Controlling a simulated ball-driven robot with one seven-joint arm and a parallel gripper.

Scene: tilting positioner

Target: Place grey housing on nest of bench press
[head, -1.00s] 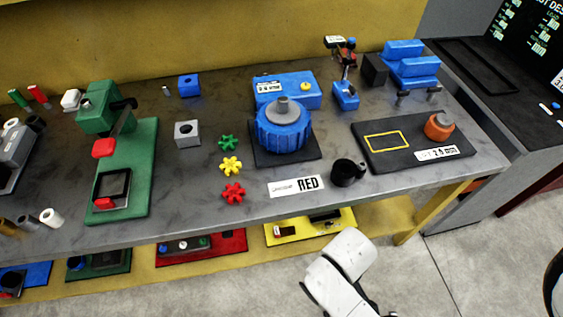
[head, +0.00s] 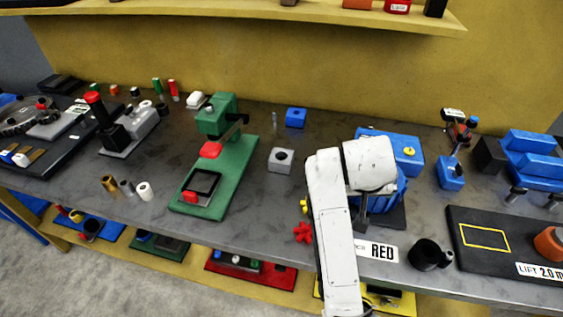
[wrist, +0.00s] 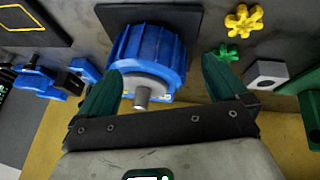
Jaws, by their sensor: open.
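The grey housing (head: 281,160), a small block with a round hole, sits on the bench right of the green bench press (head: 222,120). It also shows in the wrist view (wrist: 266,74), right of my fingers. The press's nest (head: 202,184) is a dark framed square on the green base, with a red part at its front edge. My gripper (wrist: 160,78) is open and empty, its green fingers apart above the blue ribbed positioner (wrist: 148,52). In the head view my arm hides most of the positioner, and the gripper (head: 362,218) is only partly visible.
A blue block (head: 296,117) stands behind the housing. A black cup (head: 427,255) and a dark plate (head: 500,245) are at the right. Bare bench lies between press and housing.

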